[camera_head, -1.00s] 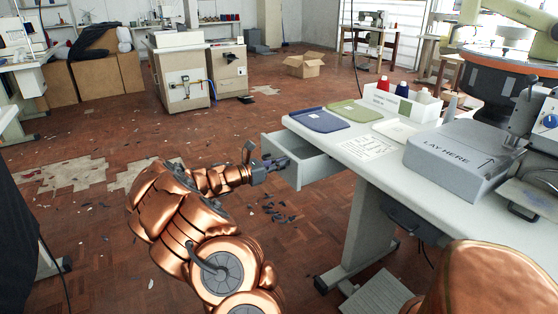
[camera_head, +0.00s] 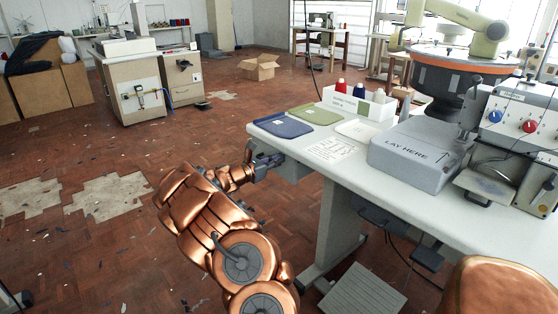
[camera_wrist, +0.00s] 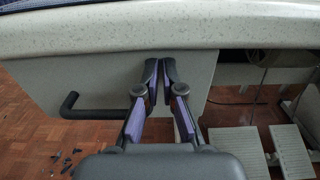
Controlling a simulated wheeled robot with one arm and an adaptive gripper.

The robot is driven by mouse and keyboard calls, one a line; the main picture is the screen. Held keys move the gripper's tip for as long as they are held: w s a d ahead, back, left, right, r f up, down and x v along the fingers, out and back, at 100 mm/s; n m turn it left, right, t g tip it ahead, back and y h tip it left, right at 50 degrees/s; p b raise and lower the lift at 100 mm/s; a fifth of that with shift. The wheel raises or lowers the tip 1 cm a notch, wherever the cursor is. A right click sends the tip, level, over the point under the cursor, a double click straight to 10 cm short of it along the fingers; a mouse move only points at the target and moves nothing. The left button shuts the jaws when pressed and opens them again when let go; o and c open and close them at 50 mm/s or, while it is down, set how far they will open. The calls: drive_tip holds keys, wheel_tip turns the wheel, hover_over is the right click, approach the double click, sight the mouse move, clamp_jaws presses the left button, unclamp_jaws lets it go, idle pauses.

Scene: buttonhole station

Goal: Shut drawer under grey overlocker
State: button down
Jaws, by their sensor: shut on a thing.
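The drawer (camera_head: 292,170) hangs under the left end of the white table, and its front lies close to the table edge in the head view. I cannot see into it or tell whether a small gap is left. In the wrist view the pale drawer front (camera_wrist: 50,82) lies under the tabletop edge, with a black bar handle (camera_wrist: 98,113) running behind my left finger. My gripper (camera_wrist: 165,80) is closed at the drawer front, its fingertips nearly together. It seems shut on the handle; the grip is partly hidden. The gripper also shows beside the drawer (camera_head: 264,166).
On the white table (camera_head: 310,170) are a blue tray (camera_head: 280,125), a green tray (camera_head: 316,114), a thread bin (camera_head: 358,103) and a grey box (camera_head: 412,152). A table leg (camera_head: 338,225) and pedal (camera_head: 362,290) stand below. Open floor lies at left.

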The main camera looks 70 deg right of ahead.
drive_tip(key=shift+s+d+r, duration=0.15)
drive_tip(key=shift+s+r, duration=0.1)
drive_tip(key=shift+s, duration=0.1)
drive_tip(key=p+v, duration=0.2)
drive_tip(key=v, duration=1.2)
drive_tip(key=shift+w+f, duration=0.2)
drive_tip(key=shift+w, duration=0.2)
drive_tip(key=s+a+r+m+y+p, duration=0.3)
drive_tip(key=a+r+m+p, duration=0.25)
drive_tip(key=a+r, duration=0.35)
drive_tip(key=s+a+r+m+y+p, duration=0.35)
drive_tip(key=a+r+p, duration=0.3)
drive_tip(key=r, duration=0.45)
drive_tip(key=s+a+r+m+t+y+p, duration=0.1)
drive_tip(key=a+p, duration=0.4)
drive_tip(key=a, duration=0.8)
drive_tip(key=s+a+r+m+t+y+p, duration=0.1)
drive_tip(key=s+a+r+t+y+p, duration=0.2)
drive_tip(key=a, duration=1.1)
drive_tip(key=s+a+r+m+t+y+p, duration=0.1)
drive_tip(key=s+a+r+t+y+p, duration=0.2)
drive_tip(key=a, duration=1)
wheel_tip(320, 180, up, 3)
drive_tip(key=y+p, duration=0.2)
drive_tip(key=p, duration=0.2)
drive_tip(key=shift+s+a+p, duration=0.2)
drive_tip(key=shift+a+p, duration=0.05)
drive_tip(key=shift+p, duration=0.15)
